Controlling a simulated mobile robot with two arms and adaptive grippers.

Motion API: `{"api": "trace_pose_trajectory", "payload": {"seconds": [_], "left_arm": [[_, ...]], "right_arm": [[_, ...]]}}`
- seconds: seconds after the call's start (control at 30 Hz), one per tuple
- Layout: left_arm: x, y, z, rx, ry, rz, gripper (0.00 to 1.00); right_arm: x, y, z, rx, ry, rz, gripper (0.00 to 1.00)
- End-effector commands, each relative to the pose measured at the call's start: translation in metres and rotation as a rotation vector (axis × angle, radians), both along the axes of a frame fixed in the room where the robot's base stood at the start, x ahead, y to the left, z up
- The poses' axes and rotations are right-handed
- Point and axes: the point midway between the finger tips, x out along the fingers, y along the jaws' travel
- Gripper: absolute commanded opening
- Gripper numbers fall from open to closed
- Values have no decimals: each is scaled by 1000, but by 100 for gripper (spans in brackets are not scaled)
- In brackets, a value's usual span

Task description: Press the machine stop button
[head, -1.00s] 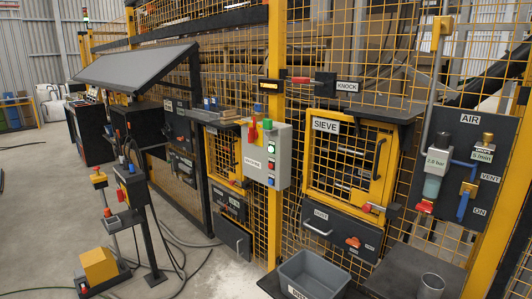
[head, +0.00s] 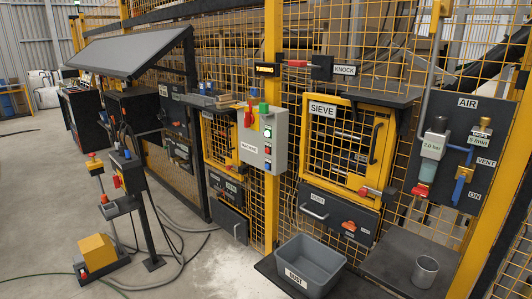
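A grey control box (head: 264,142) hangs on a yellow post in the middle of the head view. Its front carries a column of small buttons or lamps, red and green among them. A red handle (head: 248,116) and a green knob (head: 264,108) sit at its upper edge. Its label is too small to read for sure. Red knobs also show on the dark pedestal box (head: 130,172) and the low yellow-topped stand (head: 93,160) at the left. I cannot tell which is the machine stop button. Neither of my grippers is in view.
A yellow mesh fence holds the SIEVE door (head: 345,145) and an AIR panel (head: 462,150). A grey bin (head: 310,262) and metal cup (head: 425,270) stand at the front. Cables cross the floor around the pedestal. Concrete floor (head: 40,200) at the left is clear.

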Motion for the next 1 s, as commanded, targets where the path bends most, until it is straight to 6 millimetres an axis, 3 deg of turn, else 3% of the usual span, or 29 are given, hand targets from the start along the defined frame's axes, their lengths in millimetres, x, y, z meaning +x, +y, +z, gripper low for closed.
{"api": "trace_pose_trajectory", "payload": {"seconds": [0.07, 0.3, 1.0], "left_arm": [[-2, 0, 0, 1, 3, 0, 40], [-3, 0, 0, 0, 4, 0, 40], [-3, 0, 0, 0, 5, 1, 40]], "right_arm": [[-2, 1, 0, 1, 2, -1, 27], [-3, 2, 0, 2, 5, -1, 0], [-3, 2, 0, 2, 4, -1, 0]]}}
